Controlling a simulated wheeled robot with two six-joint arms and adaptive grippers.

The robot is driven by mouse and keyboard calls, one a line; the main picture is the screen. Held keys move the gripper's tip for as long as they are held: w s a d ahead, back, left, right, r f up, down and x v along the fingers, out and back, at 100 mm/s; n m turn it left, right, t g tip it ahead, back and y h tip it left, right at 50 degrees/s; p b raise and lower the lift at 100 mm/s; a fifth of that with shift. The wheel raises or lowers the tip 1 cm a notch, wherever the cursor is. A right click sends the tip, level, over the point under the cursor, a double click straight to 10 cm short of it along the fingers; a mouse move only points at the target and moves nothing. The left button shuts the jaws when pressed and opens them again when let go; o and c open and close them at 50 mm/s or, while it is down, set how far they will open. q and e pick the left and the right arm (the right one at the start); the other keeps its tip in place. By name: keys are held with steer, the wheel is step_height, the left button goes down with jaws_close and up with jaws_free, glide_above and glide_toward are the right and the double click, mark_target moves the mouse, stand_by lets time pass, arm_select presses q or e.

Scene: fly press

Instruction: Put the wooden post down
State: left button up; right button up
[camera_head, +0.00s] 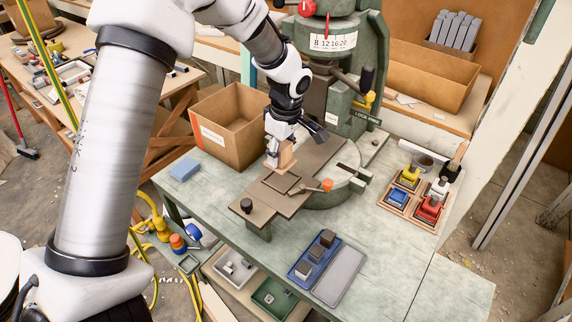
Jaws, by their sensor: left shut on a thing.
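The wooden post (287,161) is a light brown block. My left gripper (276,150) comes down from above and is shut on it. The post is over the brown plate (312,160) at the foot of the green fly press (345,75), just behind a small square frame (281,181). I cannot tell whether the post's lower end touches the plate. The gripper hides part of the post. My right gripper does not show.
A cardboard box (228,128) stands close left of the gripper. A blue block (184,169) lies on the table at left. A blue tray (314,262) with grey blocks is at the front. Coloured stamps (428,208) sit in wooden holders at right. An orange-tipped tool (326,185) lies on the plate.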

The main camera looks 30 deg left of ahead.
mark_target(283, 145)
arm_select(q)
steer(key=shift+s+f, duration=0.25)
steer(key=shift+f, duration=0.3)
steer(key=shift+s+f, duration=0.2)
steer(key=shift+f, duration=0.35)
steer(key=f, duration=0.1)
steer(key=w+f+p, duration=0.1)
steer(key=f, duration=0.1)
steer(key=shift+f, duration=0.15)
steer(key=shift+w+f, duration=0.1)
steer(key=shift+f, duration=0.1)
jaws_close()
steer(key=shift+r, duration=0.1)
steer(key=o, duration=1.2)
jaws_free()
steer(key=shift+s, duration=0.3)
steer(key=shift+c, duration=0.2)
steer(key=shift+w, duration=0.15)
steer(key=r+b, duration=0.1)
steer(key=r, duration=0.3)
steer(key=d+r, duration=0.1)
steer(key=r, duration=0.3)
steer(key=r+b, duration=0.1)
steer(key=r, duration=0.3)
steer(key=shift+d+b, duration=0.25)
steer(key=shift+b, duration=0.05)
